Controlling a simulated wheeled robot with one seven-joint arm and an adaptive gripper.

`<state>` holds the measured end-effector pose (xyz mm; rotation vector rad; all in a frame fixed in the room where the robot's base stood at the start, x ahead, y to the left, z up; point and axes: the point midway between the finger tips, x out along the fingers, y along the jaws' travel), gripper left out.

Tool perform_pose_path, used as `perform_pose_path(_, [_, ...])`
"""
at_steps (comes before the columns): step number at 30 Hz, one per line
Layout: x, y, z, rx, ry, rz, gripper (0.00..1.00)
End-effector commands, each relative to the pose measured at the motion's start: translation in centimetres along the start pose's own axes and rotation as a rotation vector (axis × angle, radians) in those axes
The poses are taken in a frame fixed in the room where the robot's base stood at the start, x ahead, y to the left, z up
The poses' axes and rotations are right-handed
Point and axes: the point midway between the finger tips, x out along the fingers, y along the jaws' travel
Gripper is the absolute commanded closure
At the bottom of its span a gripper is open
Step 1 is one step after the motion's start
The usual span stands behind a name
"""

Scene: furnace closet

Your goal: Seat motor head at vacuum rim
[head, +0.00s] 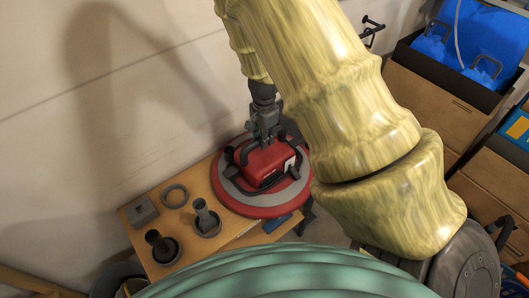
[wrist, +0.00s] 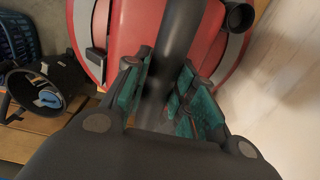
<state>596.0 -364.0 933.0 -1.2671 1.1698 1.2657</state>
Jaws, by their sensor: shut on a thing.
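The red and grey motor head (head: 268,164) is at the wall end of the wooden bench in the head view, with a wide grey and red round base (head: 252,203) and a dark handle over its top. In the wrist view its red body (wrist: 135,25) fills the upper middle. My gripper (head: 264,138) is above it, shut on the dark handle (wrist: 176,45), which runs between the teal finger pads (wrist: 160,95) in the wrist view. The vacuum rim is not clearly told apart from the head's base; I cannot tell whether the two touch.
On the bench (head: 143,237) to the left are a grey ring (head: 174,195), a grey block (head: 141,210) and two dark tube fittings (head: 206,220) (head: 161,247). Brown drawers (head: 425,105) with a bin of blue things stand at right. The wall is close behind.

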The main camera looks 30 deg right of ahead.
Motion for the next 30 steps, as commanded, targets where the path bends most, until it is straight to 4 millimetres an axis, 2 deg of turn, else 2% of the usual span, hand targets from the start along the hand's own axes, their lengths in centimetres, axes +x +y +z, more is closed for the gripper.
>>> perform_pose_path(2, [-0.1, -0.1, 0.0, 0.000, 0.001, -0.001, 1.00])
perform_pose_path(16, [-0.1, 0.0, 0.0, 0.000, 0.000, 0.000, 1.00])
perform_pose_path(30, [-1.1, 0.0, 0.0, 0.000, 0.000, -0.001, 1.00])
